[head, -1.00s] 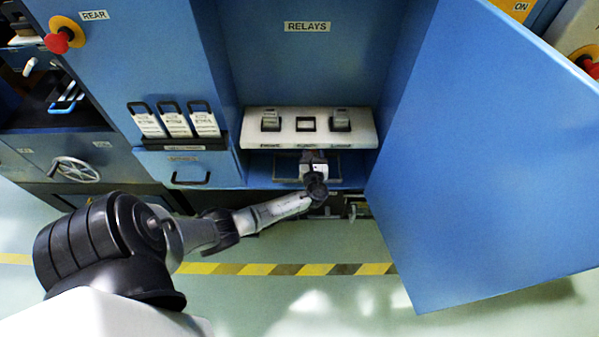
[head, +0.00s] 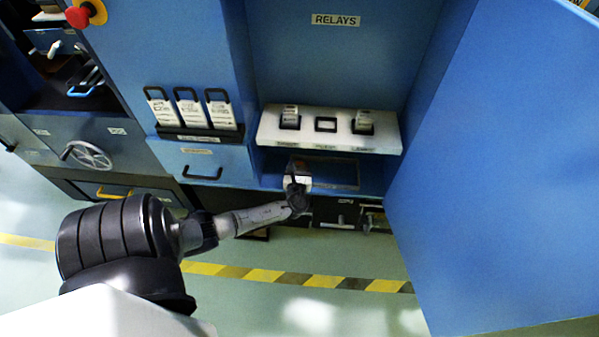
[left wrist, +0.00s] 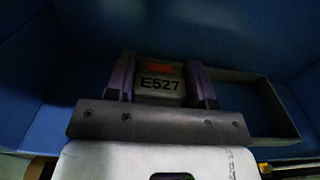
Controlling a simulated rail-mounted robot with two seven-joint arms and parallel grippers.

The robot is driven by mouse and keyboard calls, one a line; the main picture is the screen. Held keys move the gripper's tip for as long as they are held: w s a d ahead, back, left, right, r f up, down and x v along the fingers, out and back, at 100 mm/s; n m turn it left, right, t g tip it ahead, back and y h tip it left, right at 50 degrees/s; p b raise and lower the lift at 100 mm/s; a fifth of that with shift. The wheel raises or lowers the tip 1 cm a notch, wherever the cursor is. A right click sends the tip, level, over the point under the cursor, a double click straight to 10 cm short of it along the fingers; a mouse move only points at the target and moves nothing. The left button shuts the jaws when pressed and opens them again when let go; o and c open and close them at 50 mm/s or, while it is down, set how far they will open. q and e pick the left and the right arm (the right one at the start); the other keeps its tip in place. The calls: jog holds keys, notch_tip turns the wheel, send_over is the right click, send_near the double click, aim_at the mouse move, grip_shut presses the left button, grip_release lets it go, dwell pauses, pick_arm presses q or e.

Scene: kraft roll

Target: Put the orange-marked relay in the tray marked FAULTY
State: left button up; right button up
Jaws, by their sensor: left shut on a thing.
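My left gripper (head: 298,170) is inside the cabinet, below the white relay shelf. In the left wrist view its two fingers (left wrist: 158,84) are shut on a grey relay (left wrist: 168,89) marked E527 with an orange patch. A grey open tray (left wrist: 268,108) lies behind and to the right of the relay there. In the head view this tray (head: 345,174) sits under the shelf, and the gripper is at its left part. No FAULTY marking is readable on it. I cannot tell whether the relay touches the tray. My right gripper is not in view.
The white shelf (head: 272,128) holds a relay (head: 289,118) on the left and another (head: 363,122) on the right, with an empty middle socket (head: 325,125). The open blue door (head: 500,170) stands to the right. Handled cards (head: 190,110) stand left of the opening.

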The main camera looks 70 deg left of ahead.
pick_arm(q)
jog(key=shift+f+b, duration=0.55)
jog(key=shift+f, duration=0.7)
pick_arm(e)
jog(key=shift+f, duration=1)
pick_arm(q)
jog(key=shift+f, duration=0.15)
jog(key=o, duration=1)
jog(key=shift+o, duration=0.2)
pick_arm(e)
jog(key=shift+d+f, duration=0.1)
